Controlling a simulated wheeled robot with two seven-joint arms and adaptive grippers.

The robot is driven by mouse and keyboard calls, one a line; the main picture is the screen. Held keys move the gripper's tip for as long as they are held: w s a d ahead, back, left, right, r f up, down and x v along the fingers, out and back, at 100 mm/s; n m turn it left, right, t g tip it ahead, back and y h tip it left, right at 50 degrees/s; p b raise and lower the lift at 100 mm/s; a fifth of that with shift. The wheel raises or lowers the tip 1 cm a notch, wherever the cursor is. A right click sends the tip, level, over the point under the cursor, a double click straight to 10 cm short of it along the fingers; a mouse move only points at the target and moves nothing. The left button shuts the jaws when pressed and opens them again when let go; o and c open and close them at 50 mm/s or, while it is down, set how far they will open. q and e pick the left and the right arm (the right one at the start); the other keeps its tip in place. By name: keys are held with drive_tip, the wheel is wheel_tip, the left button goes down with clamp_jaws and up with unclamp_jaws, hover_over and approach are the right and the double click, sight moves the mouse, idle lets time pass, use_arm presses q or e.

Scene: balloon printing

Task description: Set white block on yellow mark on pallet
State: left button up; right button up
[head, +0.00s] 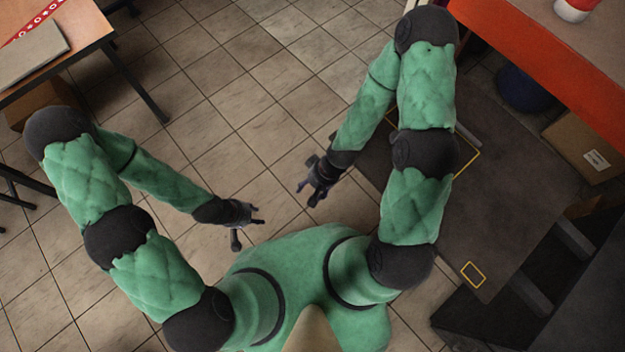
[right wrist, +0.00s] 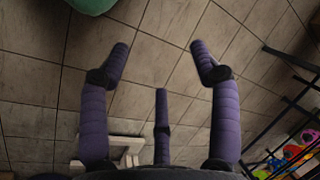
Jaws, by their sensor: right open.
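A dark flat panel (head: 510,200), which looks like the pallet, lies low at the right in the head view. It bears a small yellow outlined rectangle (head: 473,275) near its front edge. A larger yellow outline (head: 466,164) is partly hidden behind my right arm. I cannot make out a white block for certain in either view. My right gripper (head: 312,193) is open and empty over the tiled floor, left of the panel; its spread purple fingers show in the right wrist view (right wrist: 160,85). My left gripper (head: 249,231) is open and empty over the tiles.
An orange-edged table (head: 545,55) holds a red and white object (head: 574,9) at the upper right. A cardboard box (head: 585,147) stands below it. Another table (head: 75,60) is at the upper left. A pale structure (right wrist: 118,146) shows low in the right wrist view. Central floor is clear.

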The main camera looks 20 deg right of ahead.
drive_tip(key=shift+s+a+f+m, duration=0.2)
drive_tip(key=shift+s+f+m, duration=0.1)
drive_tip(key=shift+s+f, duration=0.4)
drive_tip(key=shift+s+a+f+m, duration=0.15)
drive_tip(key=shift+s+f+m, duration=0.15)
drive_tip(key=shift+s+f, duration=0.4)
drive_tip(key=shift+r, duration=0.15)
